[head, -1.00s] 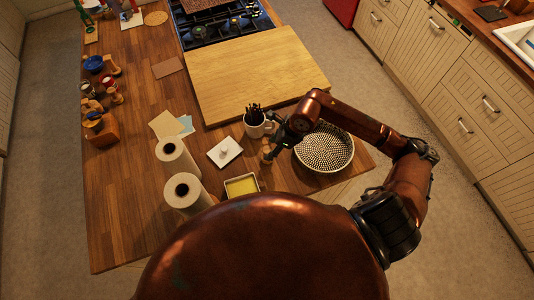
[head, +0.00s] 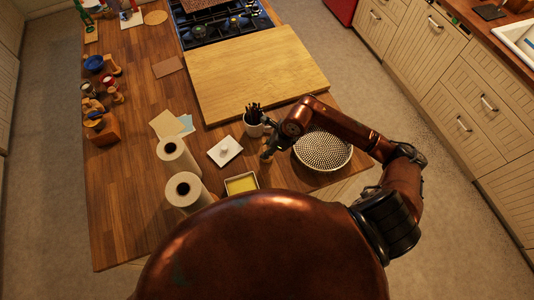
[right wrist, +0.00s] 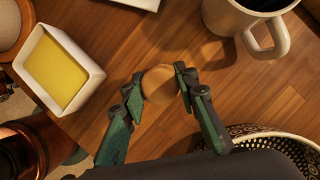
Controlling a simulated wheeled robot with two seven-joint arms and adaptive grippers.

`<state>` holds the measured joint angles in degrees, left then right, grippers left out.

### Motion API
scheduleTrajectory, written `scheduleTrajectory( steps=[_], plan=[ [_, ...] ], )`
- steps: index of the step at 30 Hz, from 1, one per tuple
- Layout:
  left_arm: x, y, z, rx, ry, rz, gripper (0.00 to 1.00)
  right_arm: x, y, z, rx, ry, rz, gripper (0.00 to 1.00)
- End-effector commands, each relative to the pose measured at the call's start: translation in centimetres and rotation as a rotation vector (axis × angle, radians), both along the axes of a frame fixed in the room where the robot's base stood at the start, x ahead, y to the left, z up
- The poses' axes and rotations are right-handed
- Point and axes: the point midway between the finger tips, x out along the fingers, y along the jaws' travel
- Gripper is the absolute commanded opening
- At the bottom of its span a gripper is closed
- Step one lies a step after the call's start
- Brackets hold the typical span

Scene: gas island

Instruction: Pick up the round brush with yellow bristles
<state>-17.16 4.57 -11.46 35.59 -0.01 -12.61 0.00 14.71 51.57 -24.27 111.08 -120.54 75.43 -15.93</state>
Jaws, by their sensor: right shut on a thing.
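A round wooden knob (right wrist: 159,85), seen from above in the right wrist view, appears to be the top of the round brush. Its bristles are hidden below. My right gripper (right wrist: 158,82) is shut on this knob, with one dark green finger on each side. In the head view, my right gripper (head: 270,147) is low over the worktop, between the white mug and the perforated round dish, and mostly covers the brush. My left gripper is not in view.
A white mug with dark contents (head: 253,129), a round perforated dish (head: 324,150), a butter dish with a yellow block (head: 241,184) and a white lid (head: 225,152) stand close around. Two paper rolls (head: 183,190) are at left. A large wooden board (head: 255,75) lies behind.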

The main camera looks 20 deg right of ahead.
Motion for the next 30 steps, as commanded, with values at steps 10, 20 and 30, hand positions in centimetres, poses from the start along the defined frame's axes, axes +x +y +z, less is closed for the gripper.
scheduleTrajectory(
  steps=[10, 20, 30],
  plan=[
    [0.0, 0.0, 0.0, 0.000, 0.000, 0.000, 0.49, 0.0, 0.0, 0.0, 0.000, 0.000, 0.000, 0.03],
    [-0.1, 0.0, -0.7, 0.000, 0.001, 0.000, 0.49, 0.1, 0.0, 1.2, -0.002, -0.004, 0.002, 0.03],
    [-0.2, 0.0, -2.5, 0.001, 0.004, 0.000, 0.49, -3.5, 0.4, 7.1, -0.004, -0.005, 0.005, 0.03]
  ],
)
